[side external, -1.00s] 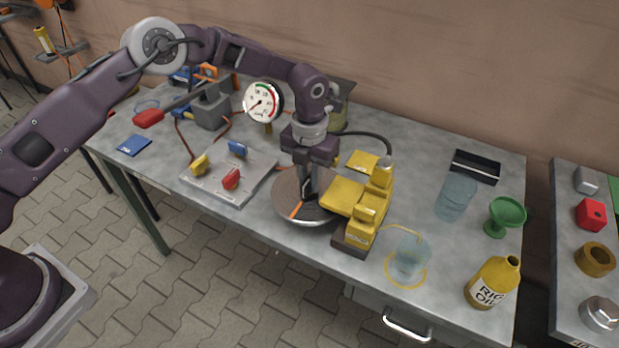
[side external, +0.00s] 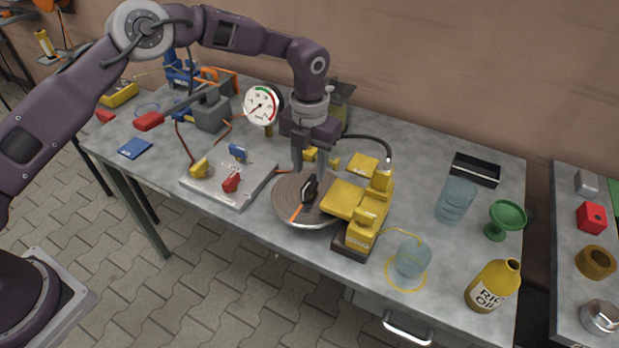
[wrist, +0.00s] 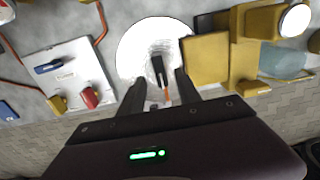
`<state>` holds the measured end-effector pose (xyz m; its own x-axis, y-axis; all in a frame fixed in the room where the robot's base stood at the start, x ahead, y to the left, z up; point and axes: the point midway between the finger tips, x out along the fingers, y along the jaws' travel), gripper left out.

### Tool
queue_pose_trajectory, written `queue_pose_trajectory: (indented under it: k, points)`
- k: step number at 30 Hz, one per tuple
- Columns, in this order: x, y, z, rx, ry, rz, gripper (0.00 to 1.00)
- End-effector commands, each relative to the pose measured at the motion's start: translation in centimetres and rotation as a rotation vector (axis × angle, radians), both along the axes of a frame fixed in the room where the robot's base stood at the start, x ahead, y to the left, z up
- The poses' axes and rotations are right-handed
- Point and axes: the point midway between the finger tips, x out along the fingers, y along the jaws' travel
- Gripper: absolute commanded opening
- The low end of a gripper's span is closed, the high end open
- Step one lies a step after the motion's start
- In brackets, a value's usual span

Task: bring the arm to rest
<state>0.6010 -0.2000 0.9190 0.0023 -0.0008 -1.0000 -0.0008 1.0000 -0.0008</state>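My gripper (side external: 310,172) is above the round grey disc (side external: 284,200) on the workbench. Its two fingers are spread apart, also in the wrist view (wrist: 159,80), and nothing is held between them. A black upright handle (side external: 309,190) with an orange pointer stands on the disc, below the fingertips. In the wrist view the handle (wrist: 158,68) shows in line with the gap between the fingers. In the side view the fingertips look just above it; the exact clearance is hard to tell.
A yellow machine (side external: 365,212) stands right beside the disc. A plate (side external: 214,185) with red, yellow and blue levers lies to the left. A round gauge (side external: 262,105) stands behind. Glasses, a green goblet (side external: 507,216) and an oil bottle (side external: 492,286) are on the right.

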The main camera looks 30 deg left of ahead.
Motion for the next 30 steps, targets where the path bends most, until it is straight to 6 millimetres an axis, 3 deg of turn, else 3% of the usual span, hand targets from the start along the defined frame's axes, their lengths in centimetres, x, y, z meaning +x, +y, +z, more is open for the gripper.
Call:
queue_pose_trajectory:
  k: [4, 17, 19, 20, 23, 27, 30]
  points:
    - [0.0, 0.0, 1.7, 0.001, 0.000, 0.000, 0.40]
    - [0.0, 0.0, 2.0, 0.001, 0.000, 0.001, 0.40]
    - [-0.1, 0.2, 3.0, 0.003, -0.011, 0.037, 0.40]
    - [-0.3, 0.5, 4.1, 0.005, -0.022, 0.077, 0.40]
    - [-1.9, 2.2, 10.2, 0.008, -0.087, 0.350, 0.40]
    - [-7.6, 6.4, 19.4, -0.036, -0.199, 0.946, 0.40]
    - [-13.2, 9.5, 23.9, -0.120, -0.261, 1.406, 0.40]
